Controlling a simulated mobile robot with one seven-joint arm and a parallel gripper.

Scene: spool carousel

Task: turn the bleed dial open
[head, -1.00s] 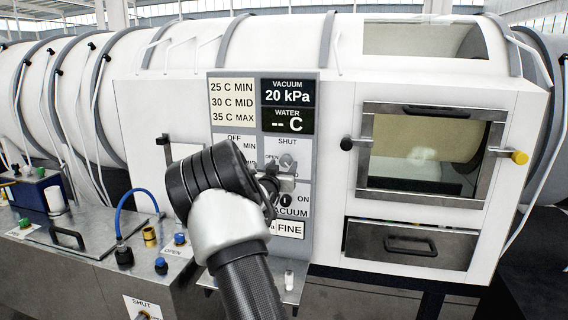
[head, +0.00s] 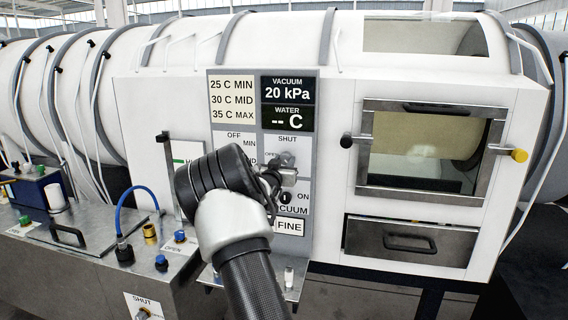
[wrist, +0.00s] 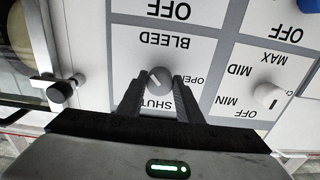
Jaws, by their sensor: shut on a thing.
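The bleed dial (wrist: 159,79) is a small grey round knob on a white panel square marked BLEED, SHUT and OPEN. These labels appear upside down in the wrist view. My gripper (wrist: 158,92) has one dark finger on each side of the dial and is shut on it. A pale mark shows on the dial's face; its exact heading is hard to tell. In the head view the dial (head: 288,158) shows below the SHUT label, and my gripper (head: 280,172) reaches it from the lower left. My wrist hides part of the panel there.
Around the dial, the grey control panel (head: 316,120) carries a display reading vacuum 20 kPa and water "-- C". A white knob (wrist: 268,94) marked MIN, MID, MAX sits beside the dial. A black-knobbed handle (wrist: 62,91) and a windowed door (head: 430,190) are near.

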